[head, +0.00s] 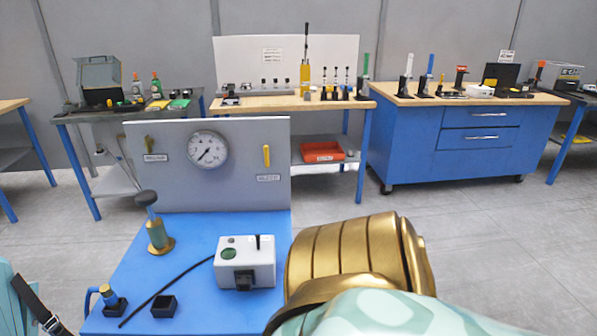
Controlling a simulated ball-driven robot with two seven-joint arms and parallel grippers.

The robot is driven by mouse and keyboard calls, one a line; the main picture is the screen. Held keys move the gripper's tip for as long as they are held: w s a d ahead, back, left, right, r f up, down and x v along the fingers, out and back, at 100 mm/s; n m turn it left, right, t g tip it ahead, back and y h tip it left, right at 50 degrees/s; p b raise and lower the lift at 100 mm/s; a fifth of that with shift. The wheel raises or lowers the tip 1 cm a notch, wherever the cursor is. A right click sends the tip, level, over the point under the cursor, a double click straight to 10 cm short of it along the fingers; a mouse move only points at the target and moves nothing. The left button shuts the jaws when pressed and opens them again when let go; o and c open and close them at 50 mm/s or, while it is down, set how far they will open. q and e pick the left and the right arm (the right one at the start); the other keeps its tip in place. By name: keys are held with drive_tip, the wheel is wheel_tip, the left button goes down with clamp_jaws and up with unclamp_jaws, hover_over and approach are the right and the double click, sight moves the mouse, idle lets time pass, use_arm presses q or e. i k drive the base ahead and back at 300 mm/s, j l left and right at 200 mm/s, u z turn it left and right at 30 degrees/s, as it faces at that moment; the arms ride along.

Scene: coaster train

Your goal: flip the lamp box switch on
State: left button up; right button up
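The lamp box (245,262) is a small white box on the blue bench in the head view. It has a round dark-green lamp (229,253) on its top left and a short black lever (258,242) standing near its back edge, apparently the switch. A black block (243,280) sits on its front face. The lamp looks dark, not lit. Neither of my grippers is in view, and nothing touches the lever.
A large gold ribbed form (345,250) with a mint-green part (385,315) fills the lower right, close beside the box. A black cable (165,290) runs left from the box. A brass-based lever (157,235) and gauge panel (250,185) stand behind. Tool benches line the wall.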

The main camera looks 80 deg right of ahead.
sight(236, 252)
drive_tip(key=z, duration=2)
